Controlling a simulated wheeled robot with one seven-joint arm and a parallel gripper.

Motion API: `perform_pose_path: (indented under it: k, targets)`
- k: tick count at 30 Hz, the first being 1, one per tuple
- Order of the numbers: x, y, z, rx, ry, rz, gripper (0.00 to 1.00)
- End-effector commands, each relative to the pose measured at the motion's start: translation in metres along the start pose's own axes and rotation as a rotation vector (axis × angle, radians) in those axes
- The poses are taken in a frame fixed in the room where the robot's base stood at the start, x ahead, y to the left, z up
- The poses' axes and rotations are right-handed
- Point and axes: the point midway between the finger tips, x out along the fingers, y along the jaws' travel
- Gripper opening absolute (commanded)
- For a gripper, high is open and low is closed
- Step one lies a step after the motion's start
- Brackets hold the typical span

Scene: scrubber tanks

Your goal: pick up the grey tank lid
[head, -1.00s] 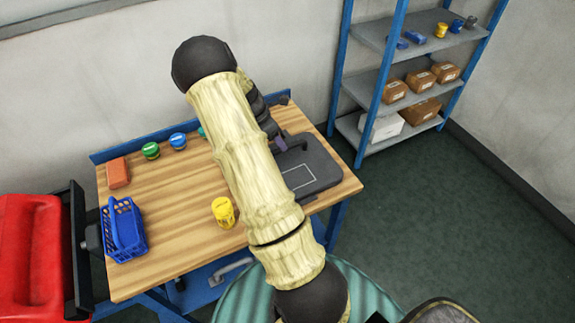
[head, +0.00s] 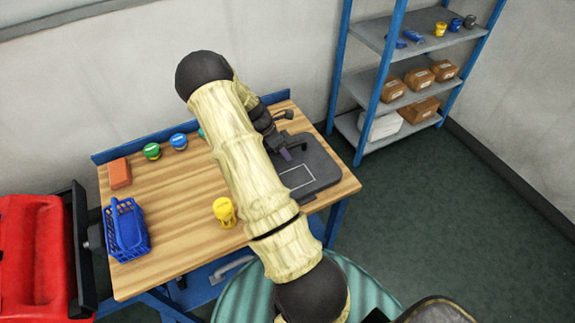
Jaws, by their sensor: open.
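The grey tank lid appears to be the dark grey flat slab (head: 322,168) at the right end of the wooden workbench, with a pale rectangle outlined on its top. My gripper (head: 287,134) is over the slab's left rear part, with its dark fingers spread apart. Nothing shows held between them. My arm's pale sleeve crosses the bench and hides the slab's left side. I cannot tell whether the fingers touch the slab or its handle.
The workbench (head: 180,220) also bears a yellow pot (head: 224,212), a blue basket (head: 126,232), an orange block (head: 119,173), and green (head: 152,151) and blue (head: 178,141) pots. A red machine (head: 35,255) stands left. A shelf rack (head: 385,75) stands behind right; floor is clear there.

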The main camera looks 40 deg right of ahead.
Motion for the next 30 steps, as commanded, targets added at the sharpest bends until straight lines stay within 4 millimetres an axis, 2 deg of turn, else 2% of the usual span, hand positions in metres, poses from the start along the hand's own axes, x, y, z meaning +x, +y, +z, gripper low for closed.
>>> perform_pose_path:
  k: [9, 11, 16, 30]
  targets:
    - [0.0019, 0.0004, -0.0009, 0.001, 0.001, 0.0, 0.43]
    - [0.0018, 0.0004, -0.0008, 0.001, 0.0, 0.0, 0.33]
    - [0.0019, 0.0004, -0.0007, 0.001, 0.0, 0.0, 0.0]
    - [-0.0037, -0.0001, 0.0021, 0.0, 0.0, 0.002, 0.0]
